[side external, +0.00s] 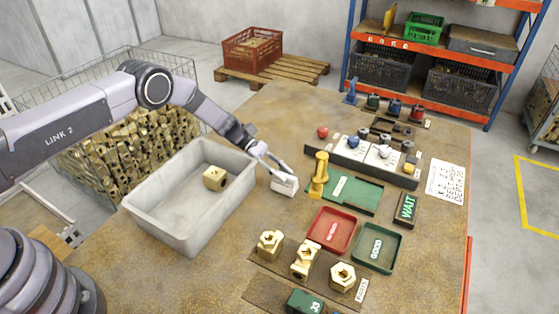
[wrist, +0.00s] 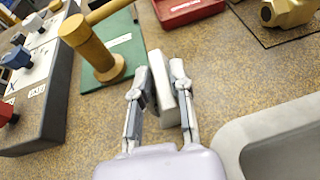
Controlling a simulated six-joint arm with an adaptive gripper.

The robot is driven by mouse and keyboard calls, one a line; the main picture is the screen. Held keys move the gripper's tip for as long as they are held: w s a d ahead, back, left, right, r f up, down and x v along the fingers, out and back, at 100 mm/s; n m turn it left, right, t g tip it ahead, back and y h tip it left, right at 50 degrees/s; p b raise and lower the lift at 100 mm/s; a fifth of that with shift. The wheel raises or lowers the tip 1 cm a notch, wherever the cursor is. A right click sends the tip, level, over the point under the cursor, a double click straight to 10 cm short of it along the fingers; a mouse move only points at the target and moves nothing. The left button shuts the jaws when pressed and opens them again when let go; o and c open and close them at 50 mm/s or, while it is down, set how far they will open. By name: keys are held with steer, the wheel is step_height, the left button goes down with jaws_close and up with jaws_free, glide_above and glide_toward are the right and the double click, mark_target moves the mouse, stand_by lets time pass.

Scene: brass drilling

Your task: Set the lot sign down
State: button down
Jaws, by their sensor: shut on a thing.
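My gripper (side external: 277,168) is over the worktable, just right of the grey tub. It is shut on a small pale block (side external: 284,185), which I take to be the lot sign. In the wrist view the pale block (wrist: 164,88) stands on edge between the two fingers of my gripper (wrist: 160,70). No lettering shows on it. I cannot tell whether its lower edge touches the table. A dark sign reading WAIT (side external: 407,209) lies apart from it, at the table's right.
The grey tub (side external: 155,205) holds one brass part (side external: 215,178). A yellow post (side external: 319,175) stands by a green mat (side external: 355,197), close right of my gripper. Red (side external: 332,213) and green (side external: 399,245) trays lie in front. Bare table lies between the tub and trays.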

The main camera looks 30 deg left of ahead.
steer(key=c, duration=1.3)
jaws_free()
steer(key=shift+f, duration=0.1)
